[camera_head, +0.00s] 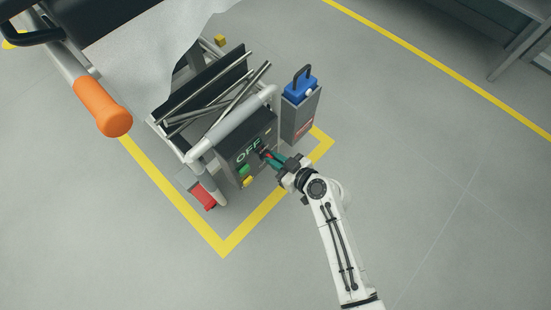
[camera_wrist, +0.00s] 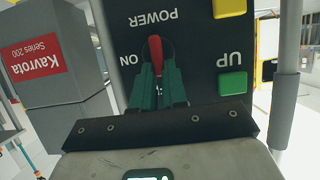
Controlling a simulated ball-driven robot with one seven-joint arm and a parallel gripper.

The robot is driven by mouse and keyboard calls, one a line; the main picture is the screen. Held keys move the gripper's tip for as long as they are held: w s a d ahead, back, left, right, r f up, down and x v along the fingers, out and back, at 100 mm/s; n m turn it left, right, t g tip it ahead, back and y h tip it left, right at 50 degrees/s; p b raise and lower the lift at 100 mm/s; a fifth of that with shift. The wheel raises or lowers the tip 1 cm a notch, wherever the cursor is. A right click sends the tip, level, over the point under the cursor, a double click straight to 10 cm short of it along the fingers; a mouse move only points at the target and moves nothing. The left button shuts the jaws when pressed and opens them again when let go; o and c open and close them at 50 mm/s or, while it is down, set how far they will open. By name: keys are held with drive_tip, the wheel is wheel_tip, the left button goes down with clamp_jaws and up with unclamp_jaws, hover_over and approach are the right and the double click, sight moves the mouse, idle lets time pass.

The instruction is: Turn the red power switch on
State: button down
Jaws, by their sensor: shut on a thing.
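The red power switch (camera_wrist: 155,46) sits on a dark control panel (camera_wrist: 190,50) under the upside-down word POWER, with ON printed to its left in the wrist view. My gripper (camera_wrist: 157,70) has its green fingers closed on both sides of the switch lever. In the head view my gripper (camera_head: 270,158) is at the panel's front, and its fingers mostly hide the switch.
Green (camera_head: 244,170) and yellow (camera_head: 247,181) buttons sit beside the switch. A grey box with a blue top (camera_head: 299,88) stands to the right. Metal rods (camera_head: 215,103) lie behind the panel. Yellow floor lines (camera_head: 240,236) surround the cart; open floor lies in front.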

idle(0.4)
drive_tip(key=shift+w+d+f+m+g+y+b, duration=0.45)
drive_tip(key=shift+m+y+b, duration=0.65)
drive_tip(key=shift+m+b, duration=0.9)
drive_tip(key=shift+w+d+f+m+g+y+b, duration=0.25)
drive_tip(key=shift+f+m+g+y+b, duration=0.35)
drive_tip(key=shift+m+y+b, duration=1.25)
drive_tip(key=shift+w+d+f+m+g+y+b, duration=0.2)
drive_tip(key=shift+w+f+m+g+y+b, duration=0.7)
drive_tip(key=shift+m, duration=1.95)
drive_tip(key=shift+s+r+t+h+b, duration=0.25)
drive_tip(key=shift+s+r+h+b, duration=0.15)
drive_tip(key=shift+s+r+h, duration=0.15)
drive_tip(key=c, duration=1.2)
unclamp_jaws()
drive_tip(key=shift+o, duration=0.2)
drive_tip(key=p+v, duration=0.2)
drive_tip(key=v, duration=0.8)
drive_tip(key=shift+d, duration=0.4)
